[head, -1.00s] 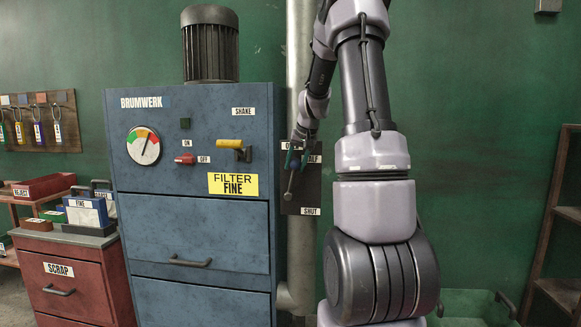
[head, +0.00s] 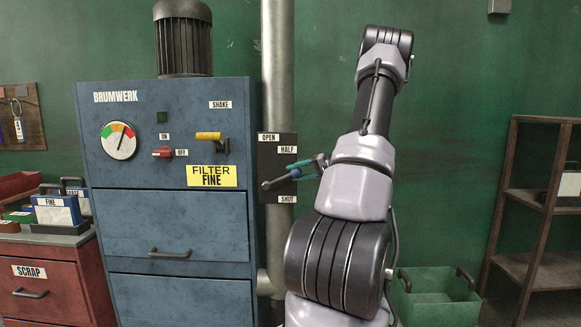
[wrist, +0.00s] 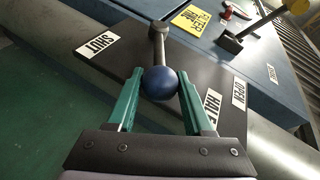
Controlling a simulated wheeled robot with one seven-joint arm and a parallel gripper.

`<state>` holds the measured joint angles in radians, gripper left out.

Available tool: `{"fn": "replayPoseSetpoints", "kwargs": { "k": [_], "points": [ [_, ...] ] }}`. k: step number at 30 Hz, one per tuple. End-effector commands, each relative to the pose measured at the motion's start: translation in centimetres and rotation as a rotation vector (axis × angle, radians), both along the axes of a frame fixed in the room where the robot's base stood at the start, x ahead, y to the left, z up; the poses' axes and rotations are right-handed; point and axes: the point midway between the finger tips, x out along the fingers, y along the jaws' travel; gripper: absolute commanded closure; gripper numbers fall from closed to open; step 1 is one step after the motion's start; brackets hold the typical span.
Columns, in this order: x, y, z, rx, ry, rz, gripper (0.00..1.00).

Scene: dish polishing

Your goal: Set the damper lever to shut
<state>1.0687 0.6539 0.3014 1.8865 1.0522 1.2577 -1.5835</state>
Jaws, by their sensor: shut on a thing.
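The damper lever (head: 280,180) is mounted on a dark plate (head: 268,150) beside the blue machine, with labels OPEN, HALF and SHUT. From its pivot at the plate's left, the lever points right and slightly up, between HALF and SHUT. Its dark blue ball knob (wrist: 159,84) sits between the teal fingers of my gripper (wrist: 160,76) in the wrist view. My gripper (head: 298,170) is shut on the knob at the plate's right edge in the head view. The SHUT label (head: 287,199) is below the lever, and the HALF label (head: 287,150) above it.
The blue machine (head: 170,222) stands left of the plate, with a yellow-handled lever (head: 209,136) and a red switch (head: 162,152). A metal pipe (head: 277,70) runs behind the plate. A green bin (head: 437,300) and a shelf (head: 500,200) stand to the right.

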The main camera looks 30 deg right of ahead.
Motion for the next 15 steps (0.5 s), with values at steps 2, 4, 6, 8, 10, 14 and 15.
{"fn": "replayPoseSetpoints", "kwargs": {
  "k": [2, 4, 6, 8, 10, 14, 15],
  "points": [
    [-0.3, -0.3, -1.2, 0.067, -0.037, -0.001, 1.0],
    [-0.4, -0.5, -1.9, 0.117, -0.071, 0.0, 1.0],
    [-0.5, -0.6, -2.6, 0.165, -0.104, 0.0, 1.0],
    [-0.6, -0.8, -3.1, 0.203, -0.13, 0.0, 1.0],
    [-0.6, -0.8, -3.7, 0.243, -0.158, 0.001, 1.0],
    [-0.7, -0.9, -4.6, 0.305, -0.202, 0.004, 1.0],
    [-0.7, -0.8, -4.8, 0.32, -0.212, 0.005, 1.0]
  ]
}}
